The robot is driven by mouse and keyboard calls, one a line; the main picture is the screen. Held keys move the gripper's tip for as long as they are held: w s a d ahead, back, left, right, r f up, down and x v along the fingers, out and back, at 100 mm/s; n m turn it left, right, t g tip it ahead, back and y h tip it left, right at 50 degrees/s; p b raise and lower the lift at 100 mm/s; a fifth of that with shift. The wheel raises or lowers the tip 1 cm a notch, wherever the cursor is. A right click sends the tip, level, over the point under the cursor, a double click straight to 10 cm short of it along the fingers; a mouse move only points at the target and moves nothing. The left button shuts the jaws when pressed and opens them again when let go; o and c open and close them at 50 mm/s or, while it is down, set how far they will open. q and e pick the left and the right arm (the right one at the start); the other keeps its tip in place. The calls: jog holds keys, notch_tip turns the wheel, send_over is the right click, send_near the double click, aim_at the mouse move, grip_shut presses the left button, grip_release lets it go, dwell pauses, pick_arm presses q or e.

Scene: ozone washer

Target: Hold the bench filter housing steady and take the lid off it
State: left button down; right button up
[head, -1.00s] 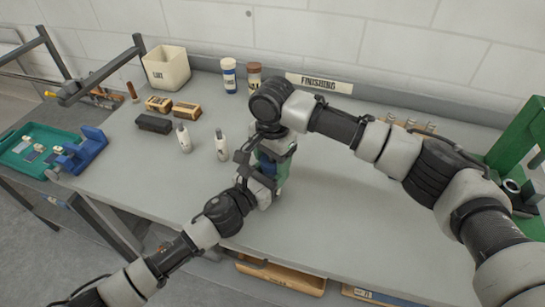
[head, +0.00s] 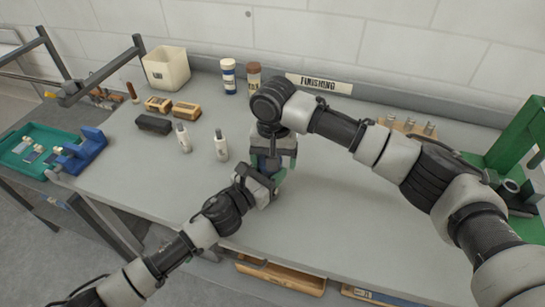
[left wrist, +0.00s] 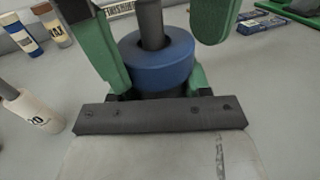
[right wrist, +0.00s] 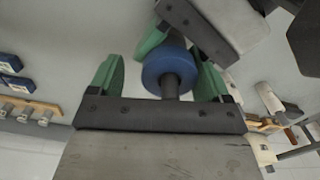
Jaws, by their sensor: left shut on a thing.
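The bench filter housing shows as a thick blue ring-shaped body (left wrist: 158,65) with a dark upright rod (left wrist: 151,22) at its centre. The blue body also shows in the right wrist view (right wrist: 169,66). I cannot tell where the lid ends and the housing begins. My left gripper (head: 268,177) is shut on the housing low down, its fingers partly hidden behind the blue body. My right gripper (right wrist: 162,75) is above, pointing down. Its green fingers stand either side of the blue body, spread apart, with a gap at least on one side. In the head view both grippers mostly hide the housing.
Two white bottles (head: 221,146) stand left of the grippers. Two capped jars (head: 228,77), a white bin (head: 166,68) and several blocks (head: 186,111) stand farther back. A green stand (head: 515,140) is at right. The bench front middle is clear.

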pick_arm(q)
jog(key=shift+s+d, duration=0.25)
jog(key=shift+d, duration=0.1)
pick_arm(e)
jog(key=shift+s+a+r, duration=0.15)
jog(key=shift+a, duration=0.25)
pick_arm(q)
jog(key=shift+w, duration=0.1)
pick_arm(e)
notch_tip(320, 180, up, 3)
jog(key=shift+r, duration=0.1)
pick_arm(q)
jog(key=shift+a, duration=0.1)
pick_arm(e)
jog(key=shift+d+r, duration=0.1)
jog(key=shift+r, duration=0.5)
jog(key=shift+c, duration=0.3)
jog(key=shift+d+r+m, duration=0.1)
jog(key=shift+r+m, duration=0.9)
jog(key=shift+r, duration=0.55)
jog(key=shift+f, duration=3.9)
jog(key=c, duration=0.8)
jog(key=o, duration=0.9)
jog(key=shift+c, duration=0.2)
